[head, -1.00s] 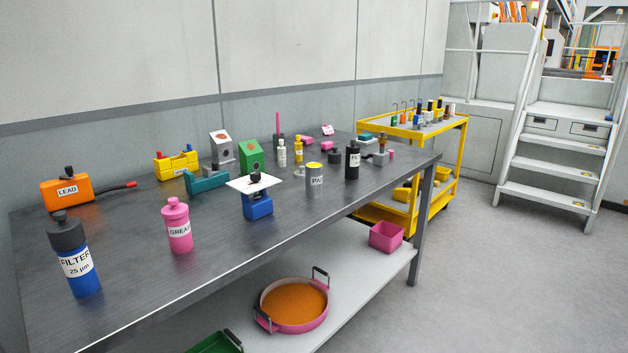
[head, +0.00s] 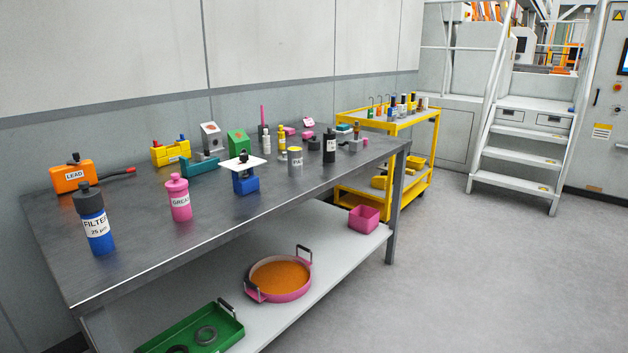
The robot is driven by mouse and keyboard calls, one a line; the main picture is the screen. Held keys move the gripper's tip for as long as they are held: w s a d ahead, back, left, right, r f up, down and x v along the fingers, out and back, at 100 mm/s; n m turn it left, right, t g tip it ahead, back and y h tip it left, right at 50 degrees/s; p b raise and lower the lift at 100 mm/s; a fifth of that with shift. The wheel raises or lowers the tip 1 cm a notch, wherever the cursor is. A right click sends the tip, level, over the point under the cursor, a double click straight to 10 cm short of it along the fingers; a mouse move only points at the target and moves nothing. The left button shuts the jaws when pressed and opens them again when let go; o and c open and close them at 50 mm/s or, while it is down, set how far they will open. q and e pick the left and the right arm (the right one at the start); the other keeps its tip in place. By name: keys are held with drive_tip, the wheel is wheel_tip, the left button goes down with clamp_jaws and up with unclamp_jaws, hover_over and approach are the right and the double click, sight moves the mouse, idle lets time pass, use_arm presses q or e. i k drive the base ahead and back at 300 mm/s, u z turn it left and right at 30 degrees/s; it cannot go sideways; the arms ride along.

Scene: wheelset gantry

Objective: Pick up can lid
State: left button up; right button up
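A grey can (head: 295,164) with a white label reading "PA" stands upright on the dark workbench (head: 140,255), right of the middle. Its top (head: 295,150) is yellow; I cannot tell whether this is a lid or the can's contents. A small grey, rounded thing (head: 283,157) lies close by the can's left side, partly hidden, and is too small to identify as a lid. Neither of my grippers is in the head view.
On the bench stand a blue filter bottle (head: 97,232), a pink grease bottle (head: 180,200), a blue block under a white plate (head: 245,186) and a black bottle (head: 330,148). A yellow cart (head: 434,155) stands behind. Grey floor (head: 450,280) at right is clear.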

sight(284, 158)
drive_tip(key=z, duration=1.05)
drive_tip(key=i, duration=3.75)
drive_tip(key=u, duration=1.5)
drive_tip(key=i, duration=0.6)
drive_tip(key=u, duration=0.65)
